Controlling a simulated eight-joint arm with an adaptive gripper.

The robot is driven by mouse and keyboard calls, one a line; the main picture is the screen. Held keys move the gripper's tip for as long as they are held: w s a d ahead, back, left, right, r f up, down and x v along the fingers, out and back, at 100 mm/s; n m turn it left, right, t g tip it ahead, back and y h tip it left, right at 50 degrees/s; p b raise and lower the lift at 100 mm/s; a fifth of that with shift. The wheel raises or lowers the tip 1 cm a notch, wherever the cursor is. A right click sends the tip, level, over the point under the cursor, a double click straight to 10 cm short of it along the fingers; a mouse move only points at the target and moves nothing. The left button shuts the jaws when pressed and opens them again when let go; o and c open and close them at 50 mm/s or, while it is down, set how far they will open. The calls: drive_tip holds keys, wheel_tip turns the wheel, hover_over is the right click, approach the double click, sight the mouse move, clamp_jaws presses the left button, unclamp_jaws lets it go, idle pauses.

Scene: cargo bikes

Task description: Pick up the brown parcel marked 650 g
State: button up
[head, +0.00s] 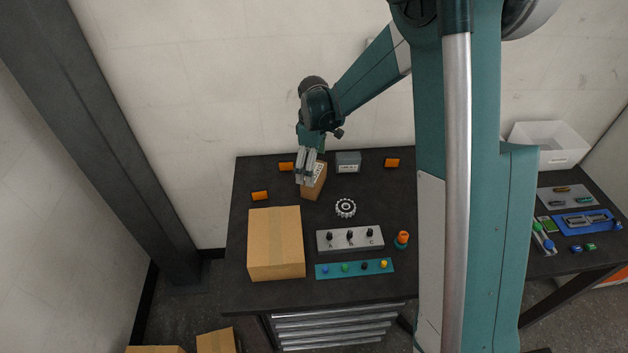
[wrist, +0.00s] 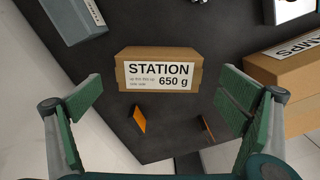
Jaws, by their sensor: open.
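The brown parcel (head: 313,190) stands on the dark table in the head view, below my gripper (head: 307,166), which hides part of it. In the wrist view the parcel (wrist: 158,70) shows a white label reading "STATION" and "650 g". My gripper is open, with one green-padded finger to the left of the parcel and one to the right in the wrist view. The parcel appears beyond the fingertips, with clear gaps at both sides and no visible contact.
A grey box (head: 348,162), a toothed metal ring (head: 345,208), orange pieces (head: 260,196) and a grey knob panel (head: 349,238) stand around. The wall is behind.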

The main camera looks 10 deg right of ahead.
drive_tip(key=shift+f, duration=1.2)
drive_tip(key=shift+f, duration=0.1)
drive_tip(key=shift+d+f, duration=0.1)
drive_tip(key=shift+f, duration=2.4)
drive_tip(key=c, duration=1.3)
drive_tip(key=shift+r, duration=0.15)
drive_tip(key=shift+c, duration=0.2)
drive_tip(key=shift+r, duration=4.9)
